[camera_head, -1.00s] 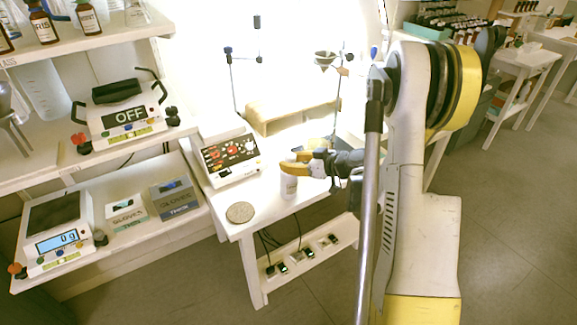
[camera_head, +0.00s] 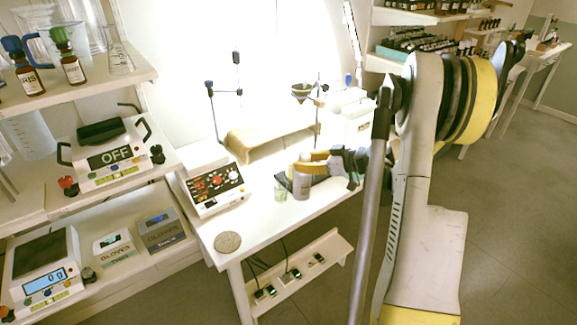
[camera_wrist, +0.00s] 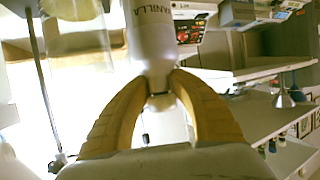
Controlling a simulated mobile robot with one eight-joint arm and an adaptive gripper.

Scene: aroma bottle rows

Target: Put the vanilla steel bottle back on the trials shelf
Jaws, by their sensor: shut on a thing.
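The vanilla steel bottle (camera_head: 302,186) is pale and looks upright in the head view, at the right part of the white table. In the wrist view the bottle (camera_wrist: 158,35) fills the top middle, with the letters "ANILLA" showing on its side. My gripper (camera_wrist: 160,82) has its two yellow fingers closed around the bottle's narrow end. In the head view my gripper (camera_head: 304,160) is at the bottle's top. I cannot tell whether the bottle's base clears the tabletop. I cannot tell which shelf is the trials shelf.
A small glass beaker (camera_head: 281,192) stands just left of the bottle. Lab stands (camera_head: 238,90) are behind. Shelves with bottles (camera_head: 415,15) are at the upper right.

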